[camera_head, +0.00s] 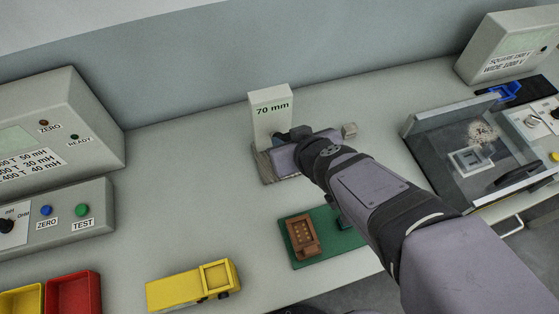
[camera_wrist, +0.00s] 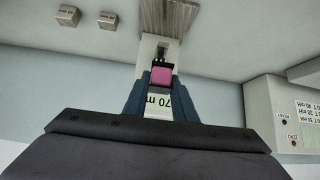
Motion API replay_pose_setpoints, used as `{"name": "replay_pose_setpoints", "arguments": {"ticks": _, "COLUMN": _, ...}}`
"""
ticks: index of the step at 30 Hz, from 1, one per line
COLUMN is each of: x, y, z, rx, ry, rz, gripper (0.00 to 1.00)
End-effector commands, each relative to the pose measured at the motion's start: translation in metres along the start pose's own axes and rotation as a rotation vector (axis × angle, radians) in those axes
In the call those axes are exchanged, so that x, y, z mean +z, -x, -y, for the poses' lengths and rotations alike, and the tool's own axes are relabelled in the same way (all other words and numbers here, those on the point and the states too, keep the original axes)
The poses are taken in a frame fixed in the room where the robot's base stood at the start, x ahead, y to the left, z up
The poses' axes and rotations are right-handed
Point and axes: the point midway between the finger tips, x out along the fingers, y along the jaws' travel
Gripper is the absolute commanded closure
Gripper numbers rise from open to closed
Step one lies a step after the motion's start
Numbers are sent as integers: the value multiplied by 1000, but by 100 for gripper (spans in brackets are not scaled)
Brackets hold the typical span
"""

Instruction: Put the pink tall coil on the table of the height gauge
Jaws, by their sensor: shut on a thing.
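The height gauge (camera_head: 270,110) is a pale upright marked "70 mm" with a low grey, streaked table (camera_head: 264,168) at its foot. The upright also shows in the wrist view (camera_wrist: 158,104), and the streaked table (camera_wrist: 167,16) is at the top of that view. My gripper (camera_wrist: 161,84) is shut on the pink coil (camera_wrist: 162,76), which sits between the dark blue fingers in front of the upright. In the head view my gripper (camera_head: 298,134) is by the upright, over the gauge's table, and the arm hides the coil. I cannot tell whether the coil touches the table.
Two small grey blocks (camera_wrist: 67,16) (camera_wrist: 107,20) stand beside the gauge. Test meters (camera_head: 60,125) stand left, an open clear-lidded fixture (camera_head: 468,158) right.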

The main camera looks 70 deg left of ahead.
Motion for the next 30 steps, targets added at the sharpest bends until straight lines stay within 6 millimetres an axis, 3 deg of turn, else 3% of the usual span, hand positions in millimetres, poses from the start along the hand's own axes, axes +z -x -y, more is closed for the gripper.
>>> {"name": "replay_pose_setpoints", "arguments": {"ticks": 15, "x": -14, "y": 2, "z": 1, "rx": 40, "ry": -41, "rz": -1, "gripper": 100}}
{"name": "replay_pose_setpoints", "arguments": {"ticks": 30, "x": -10, "y": -3, "z": 1, "rx": 45, "ry": -51, "rz": 1, "gripper": 100}}
